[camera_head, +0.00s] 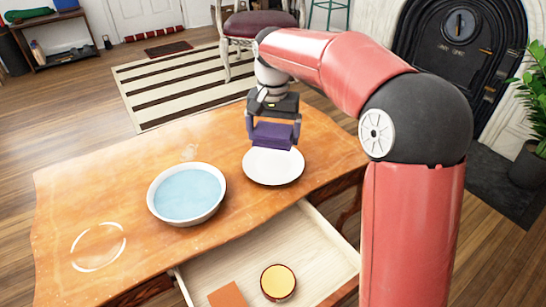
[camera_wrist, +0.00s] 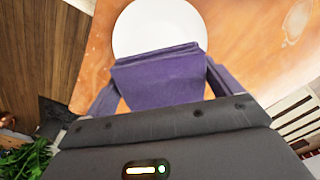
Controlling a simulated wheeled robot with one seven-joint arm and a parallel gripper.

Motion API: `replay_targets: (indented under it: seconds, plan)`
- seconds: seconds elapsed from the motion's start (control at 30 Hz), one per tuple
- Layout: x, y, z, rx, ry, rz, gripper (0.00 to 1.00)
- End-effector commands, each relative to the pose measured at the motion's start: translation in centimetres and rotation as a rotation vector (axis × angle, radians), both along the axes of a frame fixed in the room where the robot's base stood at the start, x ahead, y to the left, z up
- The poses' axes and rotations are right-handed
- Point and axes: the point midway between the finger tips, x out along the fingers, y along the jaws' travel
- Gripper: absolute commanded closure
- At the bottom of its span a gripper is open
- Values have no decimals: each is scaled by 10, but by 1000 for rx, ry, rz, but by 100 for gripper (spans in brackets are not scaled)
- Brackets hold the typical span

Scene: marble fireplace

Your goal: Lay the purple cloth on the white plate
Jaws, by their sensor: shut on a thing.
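The purple cloth (camera_head: 272,135) is folded and held between the fingers of my gripper (camera_head: 273,136). The white plate (camera_head: 274,170) lies on the wooden table, near its right end. In the head view the cloth is over the far part of the plate; whether it touches the plate is unclear. In the wrist view my gripper (camera_wrist: 160,85) is shut on the cloth (camera_wrist: 158,80), and the plate (camera_wrist: 160,28) shows beyond it, bare there.
A white bowl of blue liquid (camera_head: 187,194) stands on the table (camera_head: 130,165), left of the plate. An open drawer (camera_head: 310,240) below the front edge holds a round yellow-topped thing (camera_head: 278,282) and an orange-brown flat thing (camera_head: 228,295). A chair (camera_head: 258,25) stands behind.

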Motion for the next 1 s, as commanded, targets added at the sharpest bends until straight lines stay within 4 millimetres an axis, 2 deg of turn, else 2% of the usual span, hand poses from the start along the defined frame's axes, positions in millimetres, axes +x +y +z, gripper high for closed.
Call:
replay_targets:
  seconds: [0.03, 0.27, 0.53, 1.0]
  plan:
    - [-1, -1, -11, -1, 2, 0, 32]
    - [0, 0, -27, 0, 1, 0, 32]
    - [0, 0, -64, 1, 1, 1, 32]
    - [0, 0, -71, 0, 0, 0, 32]
